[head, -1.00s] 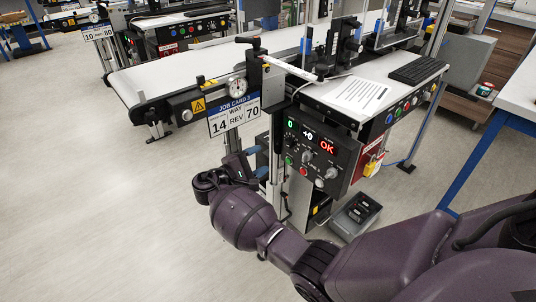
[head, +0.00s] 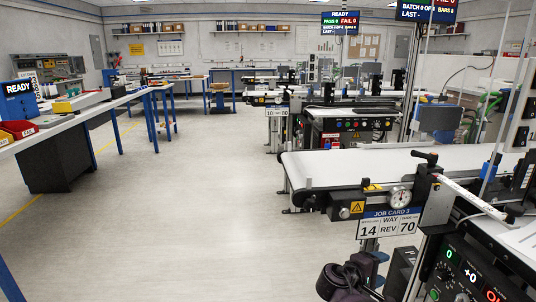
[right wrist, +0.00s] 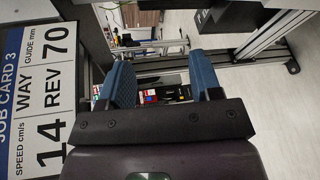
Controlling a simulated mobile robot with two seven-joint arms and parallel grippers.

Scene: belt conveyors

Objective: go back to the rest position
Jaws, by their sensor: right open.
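My right gripper (head: 378,268) is low at the bottom of the head view, below the job card sign and beside the conveyor's control panel. In the right wrist view its two blue fingers (right wrist: 162,78) stand apart with nothing between them. The job card 3 sign (head: 388,224) reads 14, WAY REV, 70, and it also shows close on the left of the right wrist view (right wrist: 38,95). My left gripper is not in view.
The near conveyor (head: 350,166) carries a dial gauge (head: 400,198) and a clamp lever at its end. The control panel (head: 465,278) is at bottom right. A workbench (head: 75,118) stands at left. The floor (head: 190,210) between is open.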

